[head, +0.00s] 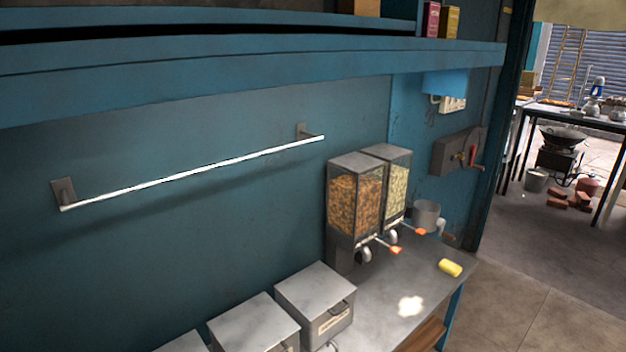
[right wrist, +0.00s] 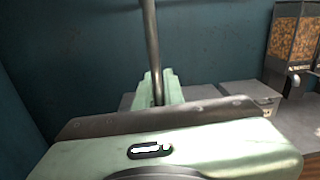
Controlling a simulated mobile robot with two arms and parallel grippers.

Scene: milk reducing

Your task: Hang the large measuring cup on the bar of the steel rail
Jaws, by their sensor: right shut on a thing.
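The steel rail (head: 200,171) is a bright thin bar on two wall brackets, fixed to the teal wall below the shelf in the head view. It is bare, with nothing hanging on it. In the right wrist view my right gripper (right wrist: 158,102) is shut on a thin grey metal rod (right wrist: 151,45), which looks like the handle of the large measuring cup. The rod runs up out of the picture, and the cup's bowl is out of view. Neither gripper shows in the head view.
A blue shelf (head: 250,75) juts out above the rail. Below stand several lidded grey boxes (head: 314,292) and two food dispensers (head: 355,205) on a counter (head: 385,290). A grey metal pot (head: 427,214) and a yellow sponge (head: 450,267) are at its right. The wall around the rail is clear.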

